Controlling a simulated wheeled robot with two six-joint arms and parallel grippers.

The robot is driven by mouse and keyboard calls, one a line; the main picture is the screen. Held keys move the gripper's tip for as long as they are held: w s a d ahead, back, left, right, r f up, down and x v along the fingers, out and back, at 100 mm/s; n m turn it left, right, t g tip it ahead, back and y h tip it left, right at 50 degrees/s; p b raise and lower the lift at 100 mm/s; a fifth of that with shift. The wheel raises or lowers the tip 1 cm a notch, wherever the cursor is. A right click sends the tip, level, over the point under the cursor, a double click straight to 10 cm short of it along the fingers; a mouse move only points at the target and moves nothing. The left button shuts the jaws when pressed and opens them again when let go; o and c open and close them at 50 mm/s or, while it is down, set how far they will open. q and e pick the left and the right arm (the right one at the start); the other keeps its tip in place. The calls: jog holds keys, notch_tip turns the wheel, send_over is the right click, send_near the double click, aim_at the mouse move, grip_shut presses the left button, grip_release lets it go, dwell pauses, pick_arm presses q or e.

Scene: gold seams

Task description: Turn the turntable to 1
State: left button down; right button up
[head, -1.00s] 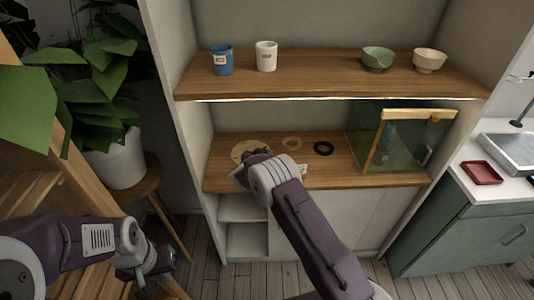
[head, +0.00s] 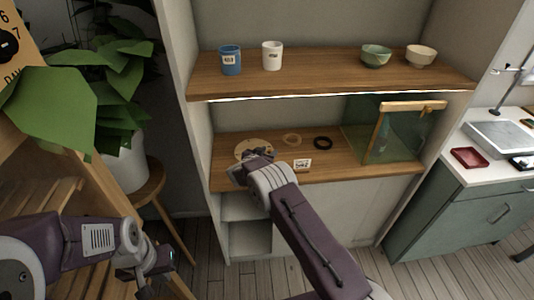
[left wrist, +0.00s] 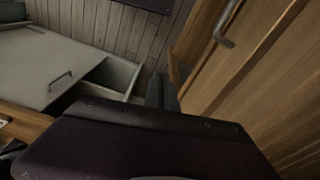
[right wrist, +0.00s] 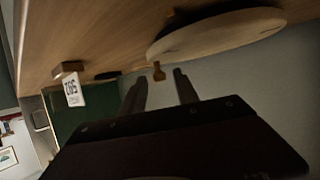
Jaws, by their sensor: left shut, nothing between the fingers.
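The turntable (head: 250,148) is a pale round wooden disc on the lower shelf, at its left end. It also shows in the right wrist view (right wrist: 222,32), where a small brown peg (right wrist: 158,71) sits by its edge. My right gripper (head: 240,170) is at the disc's near side and hides part of it. In the right wrist view its two fingers (right wrist: 160,90) stand apart with nothing seen between them, close to the peg. Any markings on the disc are too small to read. My left gripper (head: 148,268) is shut and empty, low at the left, away from the shelf.
A small number card (head: 302,164) stands near the lower shelf's front edge. A black ring (head: 323,143) and a tan ring (head: 291,139) lie behind it. A glass-fronted case (head: 395,135) is at the right. The upper shelf (head: 320,78) hangs above my right arm.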

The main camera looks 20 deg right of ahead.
jog(key=p+v, duration=0.1)
jog(key=v, duration=0.6)
jog(key=shift+w+a, duration=0.1)
jog(key=f+b, duration=0.1)
jog(key=b, duration=0.2)
jog(key=shift+a+b, duration=0.15)
jog(key=shift+b, duration=0.2)
jog(key=b, duration=0.2)
jog(key=s+b, duration=0.1)
jog(key=b, duration=0.1)
jog(key=shift+a+r+b, duration=0.25)
jog(key=shift+r+b, duration=0.05)
jog(key=shift+b, duration=0.1)
jog(key=shift+s+a+r+b, duration=0.1)
jog(key=shift+s+r+b, duration=0.1)
jog(key=shift+b, duration=0.2)
jog(key=shift+s+r, duration=0.15)
jog(key=shift+r, duration=0.15)
